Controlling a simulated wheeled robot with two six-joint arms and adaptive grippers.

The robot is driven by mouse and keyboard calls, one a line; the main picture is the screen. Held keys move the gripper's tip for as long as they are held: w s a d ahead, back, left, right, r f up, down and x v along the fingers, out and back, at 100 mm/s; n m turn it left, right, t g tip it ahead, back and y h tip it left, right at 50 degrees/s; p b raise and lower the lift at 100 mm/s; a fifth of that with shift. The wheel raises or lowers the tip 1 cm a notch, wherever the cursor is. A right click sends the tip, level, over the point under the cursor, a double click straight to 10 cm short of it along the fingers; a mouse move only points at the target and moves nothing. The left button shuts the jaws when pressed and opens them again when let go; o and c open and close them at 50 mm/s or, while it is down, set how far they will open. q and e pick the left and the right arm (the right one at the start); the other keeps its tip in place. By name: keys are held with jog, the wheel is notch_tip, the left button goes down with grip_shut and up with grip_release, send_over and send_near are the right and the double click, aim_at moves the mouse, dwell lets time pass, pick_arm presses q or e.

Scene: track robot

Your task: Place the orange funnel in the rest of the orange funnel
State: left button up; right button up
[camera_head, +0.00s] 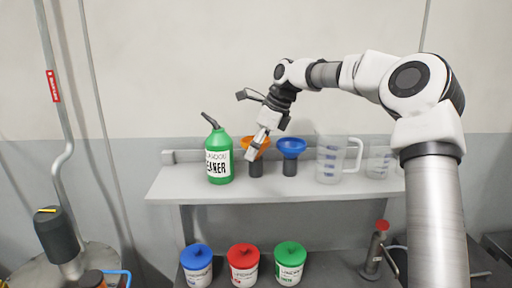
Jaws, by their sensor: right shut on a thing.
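The orange funnel (264,143) is at the shelf, partly hidden behind my right gripper (252,152). The gripper reaches down from the upper right and is shut on the funnel. A dark cylindrical rest (256,170) stands on the shelf directly below the funnel. The gripper hides the place where they meet, so I cannot tell whether the funnel sits in the rest or just above it. My left gripper is not in view.
A blue funnel (291,146) stands in a similar dark rest close on the right. A green bottle (219,155) stands close on the left. Clear measuring jugs (329,160) are farther right. The shelf's front strip (270,190) is bare. Lidded tubs (243,263) stand below.

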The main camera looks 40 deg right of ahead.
jog(key=shift+f, duration=0.3)
jog(key=o, duration=1.2)
jog(key=v, duration=1.2)
